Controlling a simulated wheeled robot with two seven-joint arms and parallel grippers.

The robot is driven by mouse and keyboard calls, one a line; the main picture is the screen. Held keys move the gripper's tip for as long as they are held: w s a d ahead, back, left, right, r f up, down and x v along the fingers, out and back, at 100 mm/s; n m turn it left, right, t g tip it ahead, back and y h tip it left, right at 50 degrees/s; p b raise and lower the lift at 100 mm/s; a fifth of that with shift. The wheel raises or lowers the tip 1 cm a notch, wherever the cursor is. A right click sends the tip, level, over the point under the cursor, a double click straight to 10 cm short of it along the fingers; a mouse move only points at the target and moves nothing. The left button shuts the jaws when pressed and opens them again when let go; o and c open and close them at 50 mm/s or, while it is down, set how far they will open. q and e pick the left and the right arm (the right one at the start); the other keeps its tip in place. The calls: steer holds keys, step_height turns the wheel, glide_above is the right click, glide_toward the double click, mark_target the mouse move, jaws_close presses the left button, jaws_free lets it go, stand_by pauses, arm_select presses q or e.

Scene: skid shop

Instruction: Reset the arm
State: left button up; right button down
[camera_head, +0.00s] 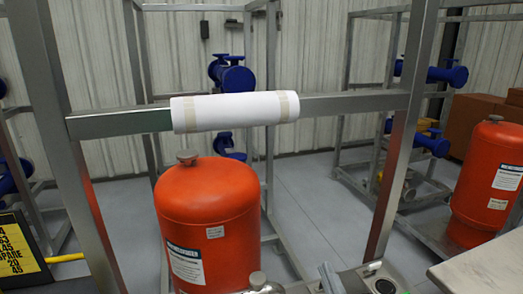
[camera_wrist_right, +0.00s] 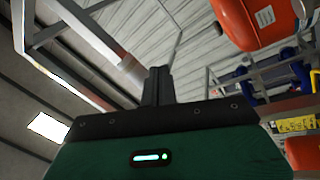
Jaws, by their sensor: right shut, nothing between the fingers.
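My right gripper (camera_wrist_right: 158,72) shows in the right wrist view, its two dark fingers together at the picture's middle, shut and empty. The green wrist housing with a small lit indicator fills the bottom of that view. In the head view, grey metal parts at the bottom edge, right of centre, appear to be part of my right arm; the fingers cannot be made out clearly there. My left gripper is not in view.
A steel frame (camera_head: 342,104) stands close in front, with a white wrapped roll (camera_head: 235,111) around its crossbar. An orange tank (camera_head: 208,205) stands behind it, another orange tank (camera_head: 488,185) at the right. A pale tabletop (camera_head: 480,270) is at lower right. Grey floor shows between the frames.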

steer(key=s+d+f+m+g+h, duration=0.3)
steer(key=d+f+m+g, duration=0.15)
steer(key=f, duration=0.45)
steer(key=s+d+f+m+g+h, duration=0.25)
steer(key=d+f+m+g, duration=0.2)
steer(key=f, duration=0.35)
steer(key=s+f+m+g, duration=0.4)
steer(key=s+f+g, duration=0.55)
steer(key=s, duration=0.65)
steer(key=s+f+x, duration=0.1)
steer(key=s+x, duration=0.2)
steer(key=x, duration=1.3)
steer(key=s+x, duration=0.3)
steer(key=x, duration=1.3)
steer(key=s+d+f, duration=0.2)
steer(key=s+f, duration=0.7)
steer(key=s+d+f+g, duration=0.1)
steer(key=s+d+f, duration=0.1)
steer(key=s+f, duration=0.8)
steer(key=shift+s+d+n+p, duration=0.25)
steer(key=shift+s+n+p, duration=0.05)
steer(key=shift+n+p, duration=0.1)
